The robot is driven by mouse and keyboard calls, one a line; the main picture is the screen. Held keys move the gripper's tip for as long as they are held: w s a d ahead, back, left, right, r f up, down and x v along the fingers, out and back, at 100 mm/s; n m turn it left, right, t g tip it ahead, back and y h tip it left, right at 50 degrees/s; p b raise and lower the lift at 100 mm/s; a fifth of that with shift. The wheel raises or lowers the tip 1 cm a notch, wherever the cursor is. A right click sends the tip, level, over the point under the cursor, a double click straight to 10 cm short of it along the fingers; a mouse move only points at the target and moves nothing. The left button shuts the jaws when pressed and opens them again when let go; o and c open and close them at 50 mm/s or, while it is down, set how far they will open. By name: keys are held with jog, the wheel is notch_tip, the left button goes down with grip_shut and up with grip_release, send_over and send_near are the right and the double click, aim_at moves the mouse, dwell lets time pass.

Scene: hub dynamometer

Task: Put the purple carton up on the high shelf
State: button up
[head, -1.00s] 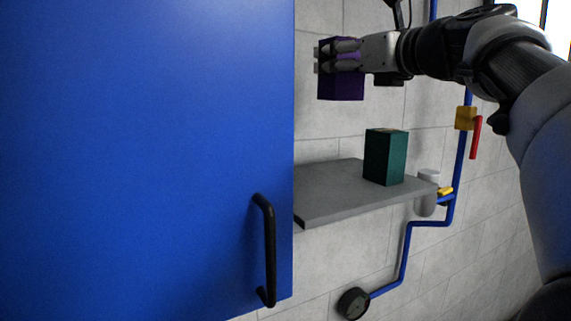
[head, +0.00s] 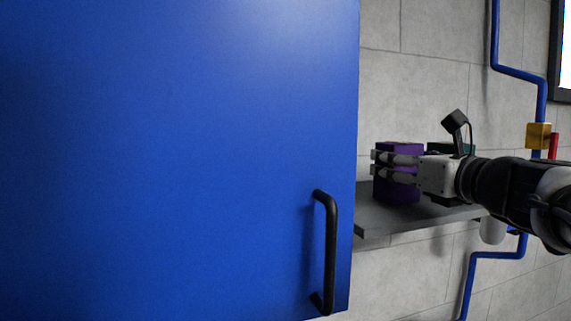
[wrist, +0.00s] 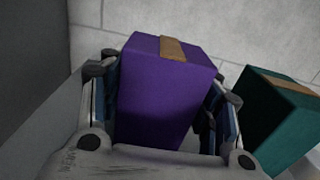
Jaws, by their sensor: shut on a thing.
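The purple carton (head: 402,188) is upright between the fingers of my gripper (head: 396,168), with a tan tape strip on its top. In the head view it is at the grey shelf (head: 378,227), left of and in front of the teal carton (head: 437,148). I cannot tell whether its base touches the shelf. In the wrist view the purple carton (wrist: 160,90) stands between both fingers, and the teal carton (wrist: 272,118) is close beside the right finger. My gripper hides most of the teal carton in the head view.
A large blue door (head: 180,150) with a black handle (head: 330,250) fills the left, near the shelf's left end. A white cylinder (head: 492,231) shows below my arm at the shelf's right end. Blue pipes (head: 472,280) with a yellow box (head: 538,135) run along the wall.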

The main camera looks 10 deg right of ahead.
jog(key=shift+s, duration=0.1)
jog(key=o, duration=0.8)
jog(key=shift+f, duration=0.1)
jog(key=o, duration=0.5)
jog(key=shift+c, duration=0.2)
